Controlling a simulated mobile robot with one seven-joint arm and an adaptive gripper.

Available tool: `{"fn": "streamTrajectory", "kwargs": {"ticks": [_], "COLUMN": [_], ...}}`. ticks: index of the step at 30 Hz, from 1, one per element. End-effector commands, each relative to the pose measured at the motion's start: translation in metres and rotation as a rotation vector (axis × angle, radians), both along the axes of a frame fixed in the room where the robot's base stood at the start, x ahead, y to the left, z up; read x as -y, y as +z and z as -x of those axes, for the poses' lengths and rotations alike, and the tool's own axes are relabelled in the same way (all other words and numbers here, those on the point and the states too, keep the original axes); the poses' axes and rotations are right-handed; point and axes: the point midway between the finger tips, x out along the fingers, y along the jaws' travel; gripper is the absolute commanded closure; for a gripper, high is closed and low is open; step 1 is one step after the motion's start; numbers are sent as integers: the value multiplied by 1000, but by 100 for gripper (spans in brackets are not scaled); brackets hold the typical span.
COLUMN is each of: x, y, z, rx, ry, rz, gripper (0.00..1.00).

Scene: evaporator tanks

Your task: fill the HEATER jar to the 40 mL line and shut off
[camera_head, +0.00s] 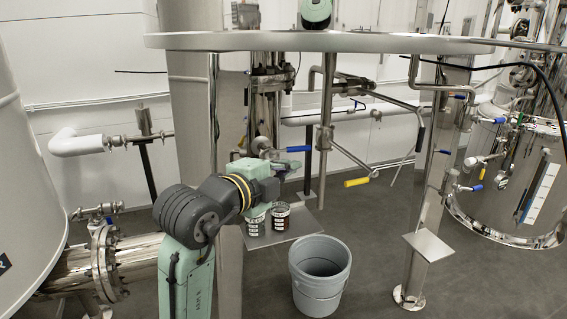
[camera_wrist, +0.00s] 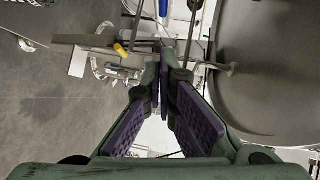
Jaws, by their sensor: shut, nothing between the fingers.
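Two small jars stand side by side on a metal shelf (camera_head: 300,229): a left jar (camera_head: 255,226) and a right jar (camera_head: 281,213) with dark reddish-brown contents. Both have pale label marks, too small to read, so I cannot tell which is HEATER or its level. A blue valve handle (camera_head: 293,149) is on the pipework above them. My gripper (camera_head: 288,165) is just below this handle and above the jars; contact is unclear. In the wrist view my gripper (camera_wrist: 167,52) has its fingertips together with nothing between them. The jars cannot be made out there.
A grey bucket (camera_head: 320,276) stands on the floor right of the shelf. A yellow handle (camera_head: 357,182) on a slanting pipe sticks out to the right; it also shows in the wrist view (camera_wrist: 121,50). A round platform rim (camera_head: 330,42) spans overhead. A flanged pipe (camera_head: 105,262) lies left.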

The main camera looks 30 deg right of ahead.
Motion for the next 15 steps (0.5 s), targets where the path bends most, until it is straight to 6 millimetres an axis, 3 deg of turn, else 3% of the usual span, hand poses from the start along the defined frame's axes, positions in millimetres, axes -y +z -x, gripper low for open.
{"fn": "streamTrajectory", "kwargs": {"ticks": [9,12,15], "x": [63,79,83], "y": [-7,-10,-14], "z": [-25,-34,-50], "rx": [-6,-5,-7], "ry": [-2,0,3], "rz": [0,0,0], "gripper": [100,100,100]}}
